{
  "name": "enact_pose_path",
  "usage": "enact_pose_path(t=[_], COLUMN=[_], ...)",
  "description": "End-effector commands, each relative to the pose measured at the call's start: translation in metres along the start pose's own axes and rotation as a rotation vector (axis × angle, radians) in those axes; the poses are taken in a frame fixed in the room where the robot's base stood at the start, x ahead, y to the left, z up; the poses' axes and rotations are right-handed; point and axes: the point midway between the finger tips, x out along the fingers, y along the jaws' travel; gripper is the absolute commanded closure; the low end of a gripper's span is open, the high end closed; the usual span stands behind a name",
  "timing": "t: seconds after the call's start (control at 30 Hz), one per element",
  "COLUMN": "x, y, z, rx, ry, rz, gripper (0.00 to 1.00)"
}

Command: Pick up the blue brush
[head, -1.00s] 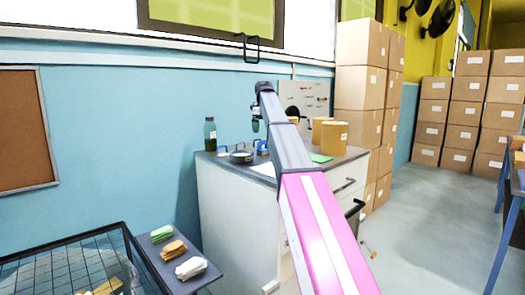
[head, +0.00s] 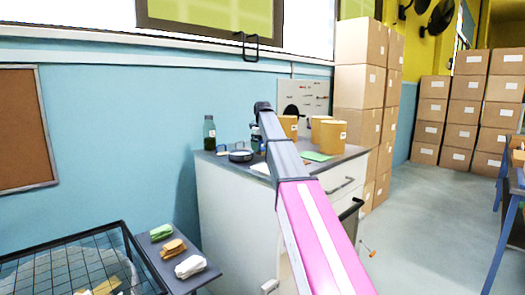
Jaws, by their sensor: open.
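My arm reaches over the grey top of a white cabinet (head: 228,205). My gripper (head: 257,138) hangs down from the arm's far end, small, dark and partly hidden. It is open, low above the worktop's back left part. A small blue patch (head: 262,149) shows close under or beside it. This may be the blue brush, but it is too small and too covered by my arm to be sure. I cannot tell whether the gripper touches it.
A dark green bottle (head: 209,132) and a round dark dish (head: 240,155) stand left of the gripper. A pegboard (head: 305,98) stands behind. Cardboard boxes (head: 358,90) are stacked beside the cabinet.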

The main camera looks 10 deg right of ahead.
Motion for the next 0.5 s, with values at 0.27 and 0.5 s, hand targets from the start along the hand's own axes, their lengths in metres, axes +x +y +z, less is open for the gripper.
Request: enact_pose_path(t=[0.27,0.5], x=[-0.0004,-0.0008], y=[0.0000,-0.0001], z=[0.0000,0.0000], rx=[0.000,0.000], ry=[0.000,0.000], rz=[0.000,0.000], gripper=[0.63,0.63])
